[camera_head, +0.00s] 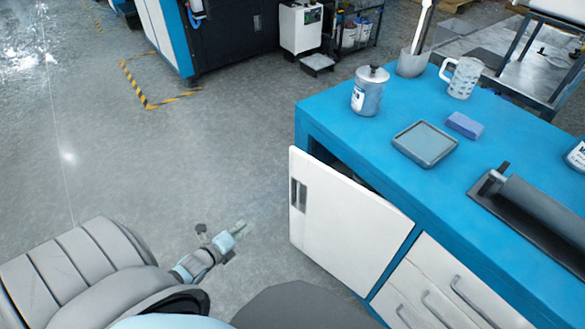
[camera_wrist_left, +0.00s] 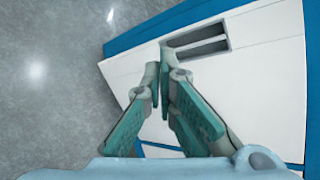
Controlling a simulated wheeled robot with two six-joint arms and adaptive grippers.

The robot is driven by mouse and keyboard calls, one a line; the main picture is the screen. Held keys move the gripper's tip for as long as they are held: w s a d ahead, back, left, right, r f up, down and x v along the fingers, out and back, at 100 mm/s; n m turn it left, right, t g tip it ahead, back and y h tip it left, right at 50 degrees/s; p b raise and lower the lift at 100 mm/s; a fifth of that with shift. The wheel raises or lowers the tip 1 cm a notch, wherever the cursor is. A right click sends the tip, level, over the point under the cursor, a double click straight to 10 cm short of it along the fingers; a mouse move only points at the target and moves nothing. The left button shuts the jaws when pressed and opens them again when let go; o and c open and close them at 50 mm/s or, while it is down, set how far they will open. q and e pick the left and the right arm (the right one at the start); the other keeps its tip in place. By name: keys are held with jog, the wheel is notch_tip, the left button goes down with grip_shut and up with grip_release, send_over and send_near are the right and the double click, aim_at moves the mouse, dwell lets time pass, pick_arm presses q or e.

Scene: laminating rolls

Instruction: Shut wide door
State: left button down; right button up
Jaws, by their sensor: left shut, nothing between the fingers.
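The wide door (camera_head: 345,228) is a white panel on the blue cabinet, standing ajar. A dark gap shows above it, under the worktop. A recessed grey pull (camera_head: 298,194) sits near its free left edge. My left gripper (camera_head: 240,228) is shut and empty, left of the door's free edge and apart from it in the head view. In the left wrist view the shut fingertips (camera_wrist_left: 160,62) overlap the white door (camera_wrist_left: 262,58) just beside the slotted pull (camera_wrist_left: 202,40). I cannot tell the exact distance between them there. My right gripper is not in view.
The blue worktop (camera_head: 400,100) carries a metal canister (camera_head: 368,92), a square tray (camera_head: 425,147), a blue sponge (camera_head: 464,125), a mug (camera_head: 463,78) and a dark roller (camera_head: 540,212). White drawers (camera_head: 450,285) adjoin the door at right. The grey floor left of the door is clear.

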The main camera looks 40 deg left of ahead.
aim_at(295, 166)
pick_arm(q)
jog(key=w+r+m+t+h+b, duration=0.1)
jog(key=w+r+m+t+b, duration=0.1)
jog(key=w+m, duration=0.3)
jog(key=w+d+r+m+t+h+b, duration=0.1)
jog(key=w+r+m+t+b, duration=0.1)
jog(key=w+m+b, duration=0.3)
jog(key=w+r+m+t+h+b, duration=0.1)
jog(key=w+r+m+b, duration=0.2)
jog(key=w, duration=0.9)
jog(key=shift+d+r+m+t+b, duration=0.3)
jog(key=shift+d+m+t+b, duration=0.1)
jog(key=shift+m+b, duration=0.45)
jog(key=shift+w, duration=0.4)
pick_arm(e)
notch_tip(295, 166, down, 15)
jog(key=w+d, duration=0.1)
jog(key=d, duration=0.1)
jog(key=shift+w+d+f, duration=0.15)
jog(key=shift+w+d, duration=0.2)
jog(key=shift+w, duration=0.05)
